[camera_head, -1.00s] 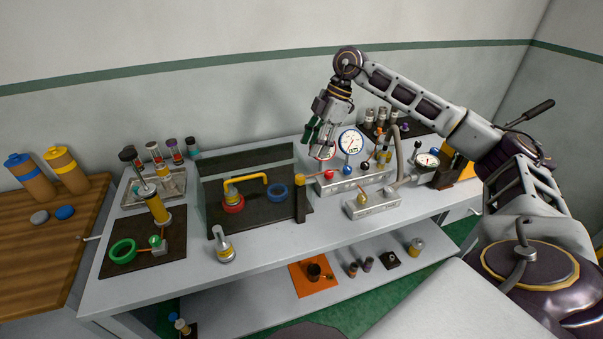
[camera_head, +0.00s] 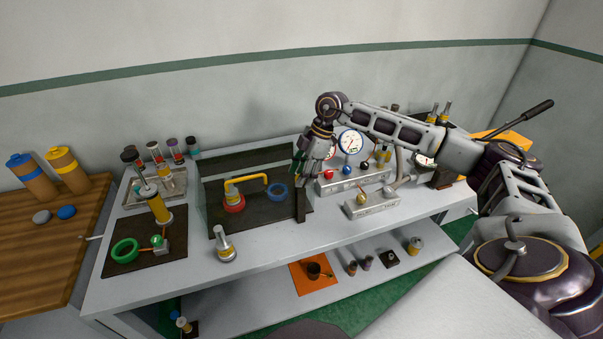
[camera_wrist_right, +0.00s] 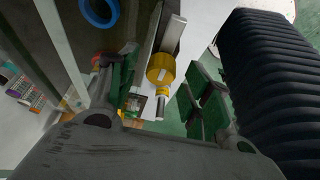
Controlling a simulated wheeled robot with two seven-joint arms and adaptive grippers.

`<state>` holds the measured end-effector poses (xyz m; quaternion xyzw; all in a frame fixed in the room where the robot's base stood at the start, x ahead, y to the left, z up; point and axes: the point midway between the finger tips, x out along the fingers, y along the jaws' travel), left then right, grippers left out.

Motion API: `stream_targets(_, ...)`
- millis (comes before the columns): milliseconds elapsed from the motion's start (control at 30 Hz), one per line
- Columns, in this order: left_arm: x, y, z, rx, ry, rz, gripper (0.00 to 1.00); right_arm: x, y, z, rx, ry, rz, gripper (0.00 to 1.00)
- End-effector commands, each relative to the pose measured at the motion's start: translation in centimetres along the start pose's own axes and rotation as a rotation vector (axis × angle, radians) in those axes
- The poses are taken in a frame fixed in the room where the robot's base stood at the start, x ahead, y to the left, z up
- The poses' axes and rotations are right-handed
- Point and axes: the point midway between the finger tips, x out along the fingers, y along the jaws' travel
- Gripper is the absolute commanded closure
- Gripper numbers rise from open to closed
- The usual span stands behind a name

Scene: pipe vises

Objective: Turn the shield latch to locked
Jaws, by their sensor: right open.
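The shield is a clear panel around the dark board (camera_head: 215,221) on the bench. A dark post (camera_head: 301,207) stands at its right front corner, where the orange latch handle was visible earlier. My right gripper (camera_head: 302,181) is now at the top of this post and hides most or all of the latch in the head view. In the right wrist view my gripper (camera_wrist_right: 163,95) has its green-padded fingers apart. A small orange-red part (camera_wrist_right: 104,61) shows beside the left finger; I cannot tell whether it is the latch or touches the finger. My left gripper is out of view.
Behind the shield are a red-based valve (camera_head: 234,203) with a yellow pipe and a blue ring (camera_head: 277,192).

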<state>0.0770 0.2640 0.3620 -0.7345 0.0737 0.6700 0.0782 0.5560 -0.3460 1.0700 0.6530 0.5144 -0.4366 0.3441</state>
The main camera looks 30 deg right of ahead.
Motion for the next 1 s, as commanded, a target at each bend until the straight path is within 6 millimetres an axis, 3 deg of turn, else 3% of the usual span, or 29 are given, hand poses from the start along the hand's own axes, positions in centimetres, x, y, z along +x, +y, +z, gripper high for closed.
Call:
stream_targets(267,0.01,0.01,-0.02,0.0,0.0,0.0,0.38,0.08,0.0,0.0,0.0,0.0,0.0,0.51)
stream_targets(633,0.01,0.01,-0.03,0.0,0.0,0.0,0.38,0.05,0.0,0.0,0.0,0.0,0.0,0.96)
stream_targets(1000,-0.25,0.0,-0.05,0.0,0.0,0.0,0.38,0.0,0.02,-0.05,-0.031,0.001,-0.014,0.96)
